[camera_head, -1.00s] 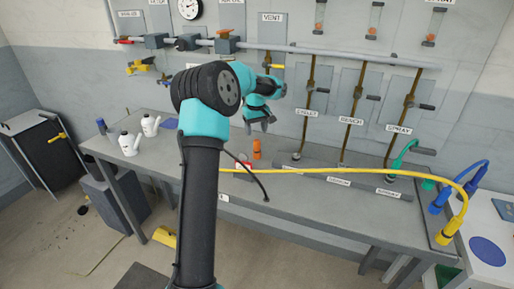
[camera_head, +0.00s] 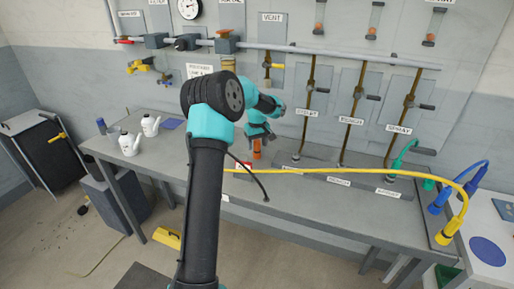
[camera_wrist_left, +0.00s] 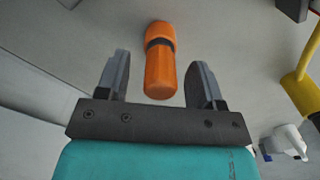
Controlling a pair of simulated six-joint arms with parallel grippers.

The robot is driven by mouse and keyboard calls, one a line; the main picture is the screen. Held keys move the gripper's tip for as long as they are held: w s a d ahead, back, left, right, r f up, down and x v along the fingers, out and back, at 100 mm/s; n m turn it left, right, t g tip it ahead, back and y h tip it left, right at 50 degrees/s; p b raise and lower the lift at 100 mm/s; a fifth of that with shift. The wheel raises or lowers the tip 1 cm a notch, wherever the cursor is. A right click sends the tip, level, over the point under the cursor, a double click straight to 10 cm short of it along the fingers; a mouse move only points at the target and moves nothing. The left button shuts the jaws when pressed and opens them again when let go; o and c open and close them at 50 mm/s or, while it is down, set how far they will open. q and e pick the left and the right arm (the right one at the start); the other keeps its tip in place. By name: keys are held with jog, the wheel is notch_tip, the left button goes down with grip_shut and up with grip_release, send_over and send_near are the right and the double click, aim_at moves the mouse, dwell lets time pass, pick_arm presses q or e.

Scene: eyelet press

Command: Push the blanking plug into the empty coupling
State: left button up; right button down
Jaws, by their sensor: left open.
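The orange plug (camera_head: 257,154) stands on the bench, partly hidden by my left gripper (camera_head: 258,138) right above it. In the left wrist view the plug (camera_wrist_left: 160,78) has a dark band near one end and lies between the two fingers of my left gripper (camera_wrist_left: 159,76), with a gap on both sides. The left gripper is open and holds nothing. A grey rail (camera_head: 334,181) on the bench carries labelled positions below the wall pipes; a green hose stands at its right end. I cannot tell which coupling is empty. My right gripper is not in view.
A yellow hose (camera_head: 390,173) runs across the bench just in front of the plug. A black cable (camera_head: 257,183) and a small red item (camera_head: 243,168) lie near it. White cans (camera_head: 130,145) stand at the left. The bench's front strip is mostly clear.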

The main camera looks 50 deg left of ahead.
pick_arm(q)
jog(key=shift+f, duration=0.75)
jog(key=shift+c, duration=0.2)
jog(key=c, duration=1)
jog(key=shift+o, duration=0.2)
notch_tip(320, 180, up, 10)
jog(key=shift+r, duration=0.1)
jog(key=shift+d, duration=0.1)
